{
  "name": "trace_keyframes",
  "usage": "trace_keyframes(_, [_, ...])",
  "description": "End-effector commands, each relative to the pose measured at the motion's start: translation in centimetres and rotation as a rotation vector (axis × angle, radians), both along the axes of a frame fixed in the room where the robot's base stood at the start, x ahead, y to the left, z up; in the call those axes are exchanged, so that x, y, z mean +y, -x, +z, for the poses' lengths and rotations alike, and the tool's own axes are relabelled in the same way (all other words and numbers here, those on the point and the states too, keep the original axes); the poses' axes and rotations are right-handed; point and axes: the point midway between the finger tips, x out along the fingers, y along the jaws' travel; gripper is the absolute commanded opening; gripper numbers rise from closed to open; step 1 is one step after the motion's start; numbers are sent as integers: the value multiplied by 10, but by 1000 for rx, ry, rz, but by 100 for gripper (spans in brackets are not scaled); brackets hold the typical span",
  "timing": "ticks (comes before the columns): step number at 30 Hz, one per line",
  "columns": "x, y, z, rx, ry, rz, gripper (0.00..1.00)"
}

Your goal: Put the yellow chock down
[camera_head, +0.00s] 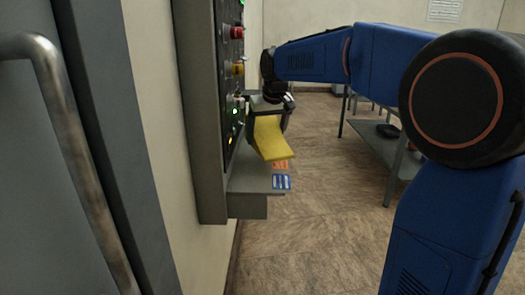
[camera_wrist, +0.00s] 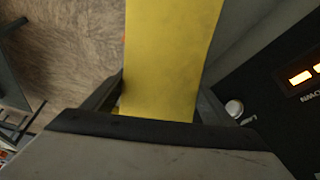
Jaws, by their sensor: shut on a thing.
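The yellow chock (camera_head: 270,139) is a wedge-like yellow block. In the head view it hangs from my gripper (camera_head: 268,112), tilted down to the right, in front of the wall panel. In the wrist view the chock (camera_wrist: 172,60) runs up between the two fingers of my gripper (camera_wrist: 160,100), which are shut on it. A grey shelf (camera_head: 240,180) juts from the panel below and beside the chock. I cannot tell whether the chock touches the shelf.
A dark control panel (camera_head: 230,85) with a red knob (camera_head: 237,32) and lit lamps stands close left of my gripper. Orange and blue cards (camera_head: 281,182) show at the shelf's edge. A grey table (camera_head: 375,150) stands behind right. The floor between is clear.

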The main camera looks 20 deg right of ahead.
Motion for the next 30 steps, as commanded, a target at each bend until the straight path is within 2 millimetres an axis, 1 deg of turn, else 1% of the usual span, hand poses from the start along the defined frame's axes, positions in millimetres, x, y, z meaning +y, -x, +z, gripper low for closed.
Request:
trace_keyframes(1, [0, 1, -7, 1, 0, 0, 38])
trace_keyframes(3, [0, 0, -14, -1, 0, 0, 38])
trace_keyframes(10, [0, 0, -27, 0, 0, 0, 38])
trace_keyframes(15, [0, 0, -48, 1, 0, 0, 38])
trace_keyframes(18, [0, 0, -56, -1, 0, 0, 38])
trace_keyframes(27, [0, 0, -58, -2, 0, 0, 38])
trace_keyframes(28, [0, 0, -59, 0, 0, 0, 80])
trace_keyframes(29, [0, 0, -58, 0, 0, 0, 88])
trace_keyframes(30, [0, 0, -58, 0, 0, 0, 97])
